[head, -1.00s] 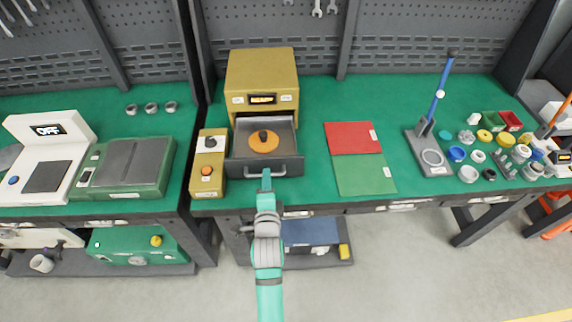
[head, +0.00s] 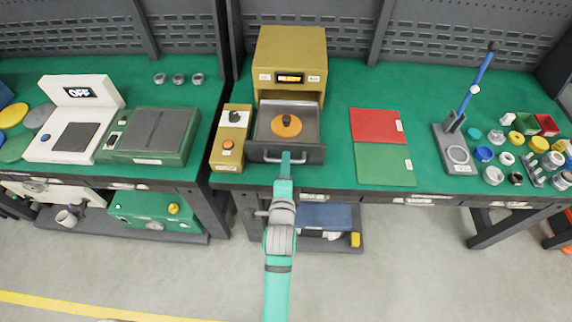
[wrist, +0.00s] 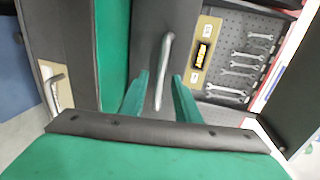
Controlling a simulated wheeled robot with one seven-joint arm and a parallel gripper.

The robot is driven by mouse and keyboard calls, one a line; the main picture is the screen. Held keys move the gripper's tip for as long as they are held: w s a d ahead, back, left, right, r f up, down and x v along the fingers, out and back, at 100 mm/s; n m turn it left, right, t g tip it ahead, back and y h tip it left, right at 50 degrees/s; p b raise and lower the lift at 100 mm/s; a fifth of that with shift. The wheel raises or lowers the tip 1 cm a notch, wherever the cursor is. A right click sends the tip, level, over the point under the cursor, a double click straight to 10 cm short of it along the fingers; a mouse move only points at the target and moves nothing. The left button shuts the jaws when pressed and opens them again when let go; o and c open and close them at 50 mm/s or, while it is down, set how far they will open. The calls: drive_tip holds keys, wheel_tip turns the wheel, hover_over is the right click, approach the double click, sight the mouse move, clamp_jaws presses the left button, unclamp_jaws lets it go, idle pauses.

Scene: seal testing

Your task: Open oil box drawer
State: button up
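The oil box (head: 290,50) is a yellow cabinet at the back of the green bench, with a small lit display. Its dark grey drawer (head: 311,112) stands pulled out at the front. An orange disc (head: 286,126) with a dark knob lies inside. My gripper (head: 286,160) is at the middle of the drawer front, by the handle (head: 262,158). In the wrist view, my gripper (wrist: 160,92) has its fingers apart, one on each side of the metal handle (wrist: 164,62). Gaps show between the fingers and the handle. The fingertips' exact contact is hard to see.
A yellow switch box (head: 231,137) stands just left of the drawer. Red (head: 376,125) and green (head: 384,165) mats lie to the right. A stand with a blue lever (head: 476,80) and small parts are farther right. The floor in front is clear.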

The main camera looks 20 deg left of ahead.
drive_tip(key=v, duration=1)
drive_tip(key=shift+s, duration=0.35)
drive_tip(key=shift+d, duration=0.15)
drive_tip(key=s+d+f+n+h, duration=0.1)
drive_tip(key=s+d+n+h, duration=0.1)
drive_tip(key=s+d+n, duration=0.5)
drive_tip(key=s+d+f+n+h, duration=0.2)
drive_tip(key=s+d+n, duration=0.5)
drive_tip(key=s, duration=1)
drive_tip(key=shift+s+d+t+h, duration=0.3)
drive_tip(key=shift+s+d+h, duration=0.1)
drive_tip(key=shift+d, duration=0.35)
